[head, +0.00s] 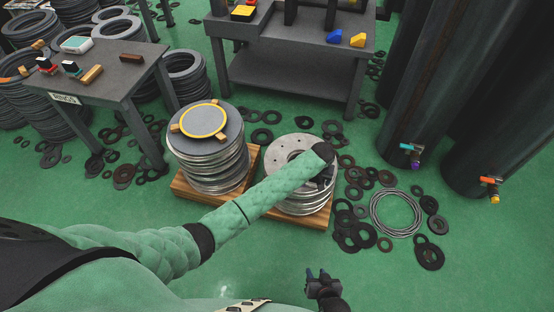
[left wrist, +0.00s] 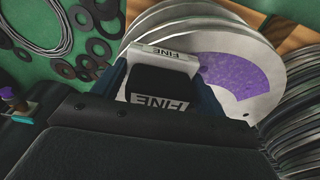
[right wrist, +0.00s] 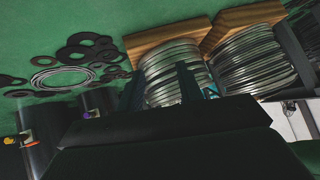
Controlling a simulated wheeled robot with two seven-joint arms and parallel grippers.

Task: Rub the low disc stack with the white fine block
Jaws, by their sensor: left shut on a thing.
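The low disc stack (head: 287,148) stands on a wooden pallet, with a bare metal top and a centre hole. In the left wrist view its top disc (left wrist: 206,46) carries a purple patch (left wrist: 232,78). My left gripper (head: 326,178) is over the right part of this stack, its arm covering part of the top. It is shut on the white fine block (left wrist: 166,56), marked FINE. The block is at the top disc; I cannot tell whether it touches. My right gripper (head: 321,277) is open and empty, low in front of the stacks; its two fingers show apart in the right wrist view (right wrist: 160,85).
A taller disc stack (head: 212,165) with a yellow ring (head: 203,120) on top stands left of the low one. A small table (head: 110,76) is at left, a grey bench (head: 290,75) behind. Loose black rings and a wire coil (head: 396,213) lie right. Dark cylinders (head: 430,80) stand far right.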

